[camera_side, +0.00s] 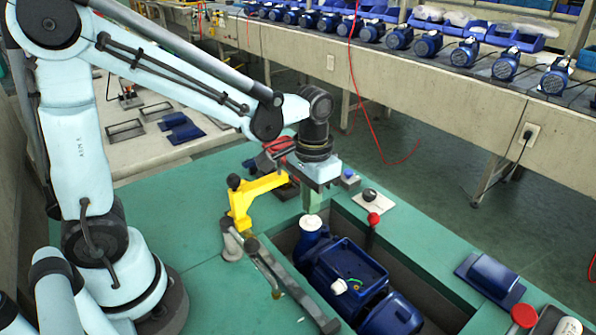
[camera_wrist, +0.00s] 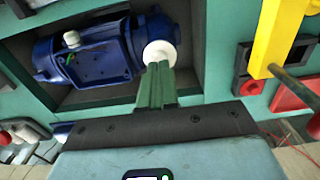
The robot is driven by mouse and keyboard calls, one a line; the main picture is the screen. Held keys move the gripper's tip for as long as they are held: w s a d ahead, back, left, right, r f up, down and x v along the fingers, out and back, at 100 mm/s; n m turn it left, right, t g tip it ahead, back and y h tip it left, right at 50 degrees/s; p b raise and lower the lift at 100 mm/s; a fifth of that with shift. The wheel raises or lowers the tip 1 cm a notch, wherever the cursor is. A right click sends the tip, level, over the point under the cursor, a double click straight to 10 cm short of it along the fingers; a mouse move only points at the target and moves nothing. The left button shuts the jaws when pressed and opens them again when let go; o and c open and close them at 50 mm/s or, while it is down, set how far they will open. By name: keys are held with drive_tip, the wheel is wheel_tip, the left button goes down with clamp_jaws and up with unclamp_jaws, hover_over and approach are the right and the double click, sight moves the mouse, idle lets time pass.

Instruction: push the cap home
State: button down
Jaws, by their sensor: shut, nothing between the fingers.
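A white round cap (camera_side: 311,224) sits at the near-arm end of a blue pump (camera_side: 348,262), which lies in a recess of the green bench. In the wrist view the cap (camera_wrist: 160,52) shows at the right end of the pump (camera_wrist: 92,55). My gripper (camera_side: 312,211) points down with its green fingers together and nothing between them. Its tips are right at the cap in both views; I cannot tell whether they touch it. In the wrist view the gripper fingers (camera_wrist: 158,70) cover the cap's lower edge. How deep the cap sits is hidden.
A yellow bracket (camera_side: 256,194) stands left of my gripper. A grey bar clamp (camera_side: 290,285) runs along the recess edge. A red knob (camera_side: 373,218) stands on the far side. A dark blue tray (camera_side: 490,278) lies at right. The bench's left part is clear.

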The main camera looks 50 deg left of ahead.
drive_tip(key=shift+f, duration=0.9)
idle(0.4)
drive_tip(key=shift+r, duration=0.1)
idle(0.4)
drive_tip(key=shift+r, duration=3.45)
drive_tip(key=s+a+r+t, duration=0.1)
drive_tip(key=s+a+t, duration=0.2)
drive_tip(key=s+t, duration=0.2)
drive_tip(key=shift+t, duration=1.1)
